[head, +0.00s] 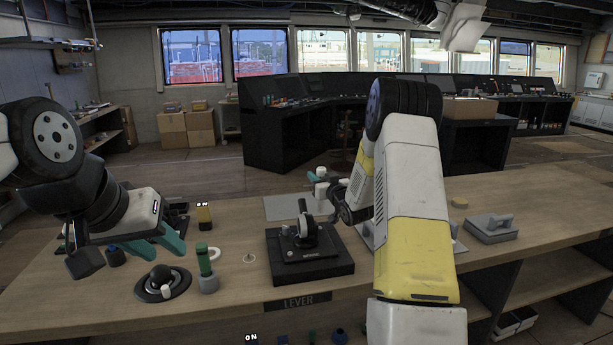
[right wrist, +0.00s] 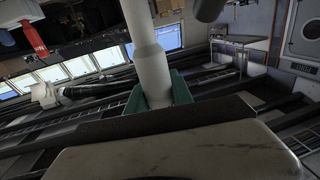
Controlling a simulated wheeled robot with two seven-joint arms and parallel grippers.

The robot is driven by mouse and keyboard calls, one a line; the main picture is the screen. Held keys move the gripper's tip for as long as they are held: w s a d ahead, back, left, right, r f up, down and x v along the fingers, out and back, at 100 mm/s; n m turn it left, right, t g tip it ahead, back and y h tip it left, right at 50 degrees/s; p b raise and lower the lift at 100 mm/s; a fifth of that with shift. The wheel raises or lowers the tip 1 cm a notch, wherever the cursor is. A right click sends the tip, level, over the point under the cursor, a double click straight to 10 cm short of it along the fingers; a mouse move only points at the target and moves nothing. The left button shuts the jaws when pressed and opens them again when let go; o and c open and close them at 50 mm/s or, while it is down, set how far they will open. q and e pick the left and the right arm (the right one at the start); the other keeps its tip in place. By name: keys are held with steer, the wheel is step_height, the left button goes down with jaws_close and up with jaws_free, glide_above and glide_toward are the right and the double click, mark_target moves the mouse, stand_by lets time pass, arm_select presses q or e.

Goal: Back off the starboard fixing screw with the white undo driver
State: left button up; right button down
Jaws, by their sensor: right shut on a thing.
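My right gripper (head: 323,186) is shut on the white driver (head: 321,172), above the bench behind the lever unit. In the right wrist view the white driver (right wrist: 152,70) runs between the teal fingers (right wrist: 160,92) of this gripper. Its working tip cannot be made out. My left gripper (head: 155,244) is open and empty over the left part of the bench. I cannot make out the starboard fixing screw; my right arm covers part of the bench. A light grey plate (head: 283,208) lies near the right gripper.
A black lever unit (head: 310,268) stands mid-bench. A green-handled tool (head: 204,262) stands in a grey holder (head: 208,284), near a black ball unit (head: 150,291). A grey block with a handle (head: 490,232) sits at right.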

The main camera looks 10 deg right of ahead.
steer(key=shift+f, duration=2.95)
steer(key=shift+s+f, duration=0.1)
steer(key=shift+f, duration=0.4)
steer(key=shift+r, duration=0.25)
stand_by(1.5)
step_height(320, 180, up, 6)
stand_by(0.7)
